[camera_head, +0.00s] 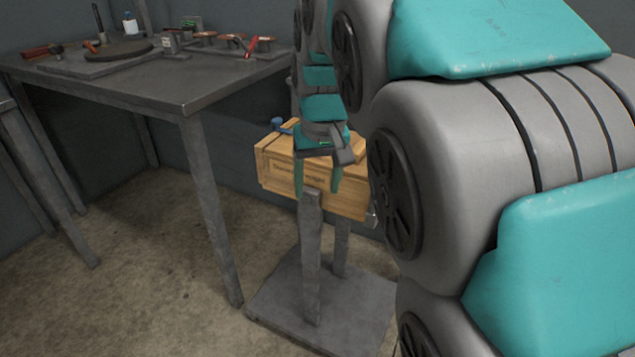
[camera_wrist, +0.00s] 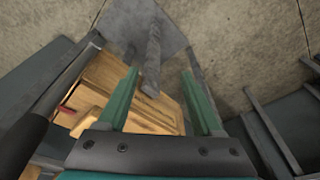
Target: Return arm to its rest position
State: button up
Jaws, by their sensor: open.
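My gripper (camera_head: 318,180) hangs at the end of my arm with its two green fingers pointing down, spread apart. In the head view it is in front of a wooden box (camera_head: 277,176) with dark lettering on its side. In the wrist view the open fingers (camera_wrist: 160,90) have no object held between them; the wooden box (camera_wrist: 100,80) lies beyond and to the left. I cannot tell whether a finger touches the box. My arm's large grey and teal links hide the right side of the head view.
The box rests on a grey metal stand with a floor plate (camera_head: 275,300). A grey table (camera_head: 190,92) at left holds a dark round plate (camera_head: 118,50), a bottle (camera_head: 130,23) and several red-handled tools.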

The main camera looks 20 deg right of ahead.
jog(key=s+f+g, duration=0.1)
jog(key=s+f, duration=0.3)
jog(key=s, duration=0.4)
jog(key=s+f+g, duration=0.1)
jog(key=s+f, duration=0.4)
jog(key=s, duration=0.4)
jog(key=s+a+f+g, duration=0.1)
jog(key=s+f+g, duration=0.1)
jog(key=s+f, duration=0.3)
jog(key=s, duration=0.4)
jog(key=shift+s+f+n, duration=0.15)
jog(key=shift+f+n, duration=0.05)
jog(key=shift+n, duration=0.2)
